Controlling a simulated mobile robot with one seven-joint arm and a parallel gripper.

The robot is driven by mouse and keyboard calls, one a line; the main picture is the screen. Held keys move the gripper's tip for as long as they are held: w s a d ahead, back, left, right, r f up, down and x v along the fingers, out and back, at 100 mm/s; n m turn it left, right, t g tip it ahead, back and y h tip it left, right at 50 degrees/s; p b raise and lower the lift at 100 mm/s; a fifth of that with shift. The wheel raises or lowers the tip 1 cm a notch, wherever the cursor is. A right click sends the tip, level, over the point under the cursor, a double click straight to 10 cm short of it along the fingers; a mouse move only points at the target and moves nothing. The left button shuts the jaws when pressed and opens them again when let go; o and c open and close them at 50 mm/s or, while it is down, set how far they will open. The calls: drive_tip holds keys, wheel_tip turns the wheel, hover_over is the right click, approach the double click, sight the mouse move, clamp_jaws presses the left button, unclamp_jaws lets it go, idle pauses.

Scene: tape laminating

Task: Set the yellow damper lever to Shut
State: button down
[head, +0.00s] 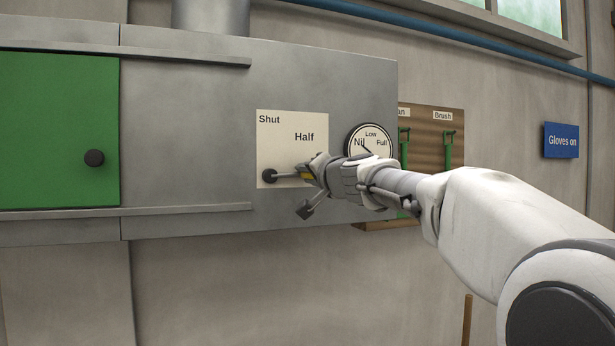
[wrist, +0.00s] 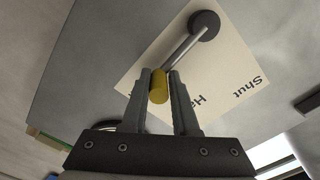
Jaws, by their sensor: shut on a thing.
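The damper lever has a dark round pivot at the lower left of a cream plate (head: 285,130). Its grey rod points to the right, and its yellow grip (head: 307,175) is at the rod's end. The plate reads "Shut" straight above the pivot and "Half" up and to the right. The plate's right lower part is hidden behind my gripper (head: 311,172). In the wrist view, my gripper (wrist: 160,84) has its two fingers closed on either side of the yellow grip (wrist: 158,90). The pivot (wrist: 204,25) shows beyond the fingertips.
A round dial (head: 369,138) marked Nil, Low and Full is just right of the plate, close behind my wrist. A wooden board (head: 430,120) with green-handled tools hangs further right. A green door (head: 55,130) with a black knob is at left.

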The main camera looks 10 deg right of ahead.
sight(268, 141)
drive_tip(key=r+n, duration=0.1)
drive_tip(key=n, duration=0.1)
drive_tip(key=r+n+b, duration=0.1)
drive_tip(key=n, duration=0.1)
drive_tip(key=shift+a+r+n, duration=0.3)
drive_tip(key=shift+a+r, duration=0.05)
drive_tip(key=shift+a, duration=0.05)
drive_tip(key=n, duration=0.1)
drive_tip(key=a+r+n, duration=0.1)
drive_tip(key=n, duration=0.1)
drive_tip(key=r+n+b, duration=0.1)
drive_tip(key=shift+s+a+r, duration=0.15)
drive_tip(key=shift+s+a, duration=0.05)
drive_tip(key=shift+a, duration=0.15)
drive_tip(key=n, duration=0.1)
drive_tip(key=a+r+n, duration=0.1)
drive_tip(key=n, duration=0.1)
drive_tip(key=a+n, duration=0.1)
drive_tip(key=n, duration=0.1)
drive_tip(key=shift+s+a+r+b, duration=0.2)
drive_tip(key=shift+s+a+b, duration=0.05)
drive_tip(key=shift+b, duration=0.15)
drive_tip(key=shift+s+a+r+n+b, duration=0.15)
drive_tip(key=shift+a+n, duration=0.4)
drive_tip(key=shift+n, duration=0.3)
drive_tip(key=shift+s+a+r+n+b, duration=0.15)
drive_tip(key=shift+a+n, duration=0.4)
drive_tip(key=shift+n, duration=0.3)
drive_tip(key=shift+w+f, duration=0.1)
